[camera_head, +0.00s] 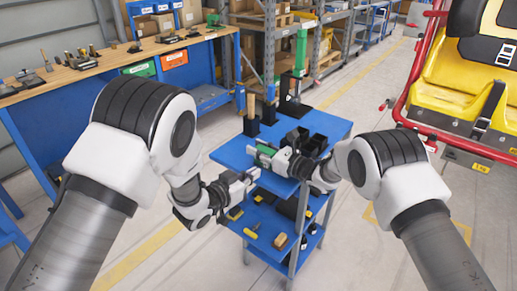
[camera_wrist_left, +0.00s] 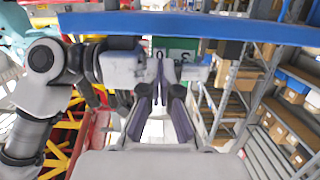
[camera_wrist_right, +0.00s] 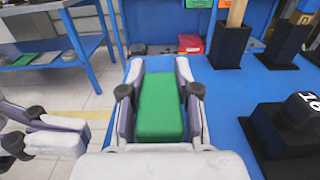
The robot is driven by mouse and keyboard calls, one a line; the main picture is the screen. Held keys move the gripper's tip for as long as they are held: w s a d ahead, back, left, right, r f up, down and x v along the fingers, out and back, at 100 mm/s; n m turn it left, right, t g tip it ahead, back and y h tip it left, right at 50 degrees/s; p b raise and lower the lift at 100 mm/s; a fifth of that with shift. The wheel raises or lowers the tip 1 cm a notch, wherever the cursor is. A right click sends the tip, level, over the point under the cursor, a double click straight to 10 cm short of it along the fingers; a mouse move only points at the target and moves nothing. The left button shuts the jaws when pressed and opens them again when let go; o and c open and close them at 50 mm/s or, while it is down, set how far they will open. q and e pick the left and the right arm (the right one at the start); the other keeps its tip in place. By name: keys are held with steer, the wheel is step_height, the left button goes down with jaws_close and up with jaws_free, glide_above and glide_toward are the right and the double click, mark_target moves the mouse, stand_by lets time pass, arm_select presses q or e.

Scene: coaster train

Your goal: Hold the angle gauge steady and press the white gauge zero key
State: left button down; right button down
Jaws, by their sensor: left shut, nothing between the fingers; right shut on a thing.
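The angle gauge is a green box (camera_wrist_right: 161,105) held between the fingers of my right gripper (camera_wrist_right: 160,72), at the near edge of the blue cart top. In the left wrist view the gauge's green face (camera_wrist_left: 181,45) shows small light markings; which one is the white zero key I cannot tell. In the head view my right gripper (camera_head: 266,157) closes around the gauge. My left gripper (camera_head: 251,176) is shut and empty, just below the cart's edge. In the left wrist view its fingertips (camera_wrist_left: 159,66) overlap the gauge face; contact cannot be told.
A blue workbench (camera_head: 105,90) is at back left, a yellow coaster seat (camera_head: 440,85) at right.

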mark_target(265, 165)
arm_select(q)
steer(key=shift+f+v, duration=0.2)
steer(key=shift+v, duration=0.95)
steer(key=r+v, duration=0.1)
steer(key=v, duration=0.3)
steer(key=x, duration=0.8)
steer(key=shift+f, duration=0.1)
steer(key=shift+w+d, duration=0.2)
steer(key=shift+w+d+f, duration=0.1)
steer(key=shift+w+d, duration=0.25)
steer(key=shift+w, duration=0.2)
stand_by(0.4)
stand_by(0.3)
steer(key=shift+f+v, duration=0.2)
steer(key=shift+v, duration=0.8)
steer(key=shift+f+v, duration=0.2)
steer(key=shift+v, duration=0.75)
steer(key=shift+f+v, duration=0.15)
steer(key=shift+v, duration=0.85)
